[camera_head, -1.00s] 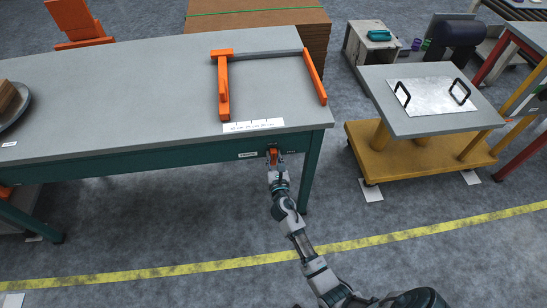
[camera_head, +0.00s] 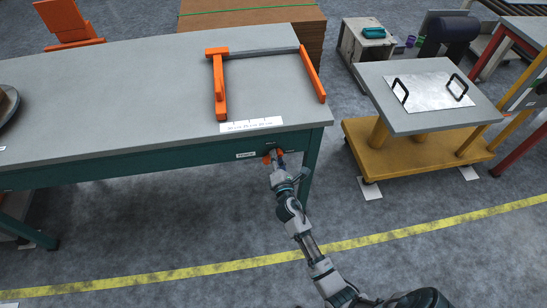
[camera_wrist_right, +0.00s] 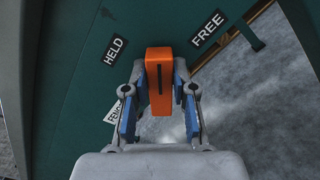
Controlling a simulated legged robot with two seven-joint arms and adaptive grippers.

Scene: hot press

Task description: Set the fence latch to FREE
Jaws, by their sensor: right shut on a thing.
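The fence latch is an orange knob (camera_head: 267,158) on the green front face of the table, near its right end. My right gripper (camera_head: 277,159) is shut on it. In the wrist view the orange latch (camera_wrist_right: 159,70) sits between the two blue-padded fingers, with a dark line along its face. The HELD label (camera_wrist_right: 115,50) is to the left of its far end and the FREE label (camera_wrist_right: 208,28) to the right. The latch lies between the two labels. The orange fence (camera_head: 220,85) with a grey rail stands on the tabletop. My left gripper is not visible.
A white scale strip (camera_head: 252,125) lies at the front of the grey tabletop (camera_head: 120,100). A table leg (camera_head: 308,160) stands right of my gripper. A yellow-based cart (camera_head: 400,150) with a handled metal plate (camera_head: 432,93) is farther right. The floor in front is open.

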